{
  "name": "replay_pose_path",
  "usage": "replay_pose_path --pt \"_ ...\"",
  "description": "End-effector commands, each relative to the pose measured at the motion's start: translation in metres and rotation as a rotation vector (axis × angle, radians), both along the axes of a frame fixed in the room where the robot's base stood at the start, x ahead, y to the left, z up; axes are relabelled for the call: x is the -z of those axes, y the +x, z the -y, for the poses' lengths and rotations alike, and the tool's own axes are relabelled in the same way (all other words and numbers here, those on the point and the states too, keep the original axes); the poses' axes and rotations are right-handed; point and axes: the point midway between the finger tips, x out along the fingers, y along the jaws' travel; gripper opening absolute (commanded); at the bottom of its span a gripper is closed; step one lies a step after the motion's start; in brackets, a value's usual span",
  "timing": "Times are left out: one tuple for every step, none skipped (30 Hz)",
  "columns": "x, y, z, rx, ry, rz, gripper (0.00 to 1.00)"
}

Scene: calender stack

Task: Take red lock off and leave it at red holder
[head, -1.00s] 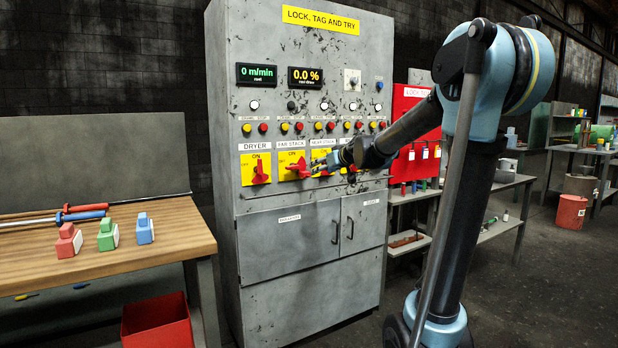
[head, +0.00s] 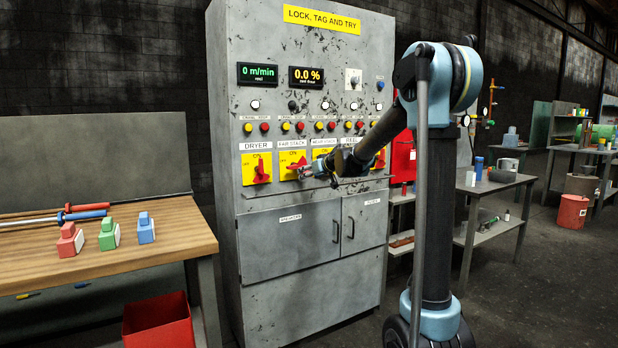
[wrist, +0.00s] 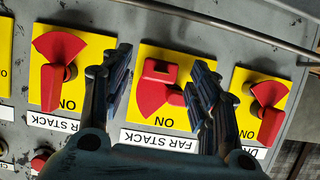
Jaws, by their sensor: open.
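In the wrist view, the FAR STACK switch (wrist: 172,92) has a red part on a yellow plate. A boxy red piece (wrist: 160,70) with a notch sits at its upper part; I cannot tell for sure whether it is the red lock or the handle. My gripper (wrist: 163,65) is open, its fingers on either side of this switch with nothing gripped. In the head view, my gripper (head: 305,172) is at the FAR STACK plate (head: 292,157) and partly covers it. A red block with a white tag (head: 69,240) stands on the wooden bench; I cannot tell whether it is the red holder.
Red-handled switches flank FAR STACK: DRYER (head: 261,171) and another (wrist: 58,72). Green (head: 108,234) and blue (head: 145,228) blocks stand on the bench (head: 180,235). A red bin (head: 157,322) is below. My arm mostly hides a red board (head: 402,157).

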Motion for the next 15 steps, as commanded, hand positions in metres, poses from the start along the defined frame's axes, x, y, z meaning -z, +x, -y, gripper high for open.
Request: replay_pose_path --pt "0.0011 0.0018 -0.0014 0.0 0.0 0.0 0.55" --pt "0.0014 0.0025 -0.0019 0.0 0.0 0.0 0.55" --pt "0.0018 0.003 -0.0024 0.0 0.0 0.0 0.55" --pt "0.0019 0.0033 -0.0026 0.0 0.0 0.0 0.55" --pt "0.0022 0.0035 -0.0027 0.0 0.0 0.0 0.55" --pt "0.0022 0.0036 -0.0028 0.0 -0.001 0.001 0.55" --pt "0.0023 0.0037 -0.0029 0.0 -0.001 0.001 0.55" --pt "0.0023 0.0037 -0.0029 0.0 -0.001 0.001 0.55" --pt "0.0022 0.0037 -0.0027 0.0 -0.001 0.001 0.55" --pt "0.0022 0.0037 -0.0027 0.0 -0.001 0.001 0.55" --pt "0.0022 0.0036 -0.0027 0.0 -0.001 0.001 0.55" --pt "0.0022 0.0036 -0.0027 0.0 -0.001 0.001 0.55" --pt "0.0021 0.0037 -0.0027 0.0 -0.001 0.001 0.48" --pt "0.0022 0.0037 -0.0026 0.0 -0.001 0.001 0.41" --pt "0.0021 0.0037 -0.0026 0.0 -0.001 0.001 0.32"
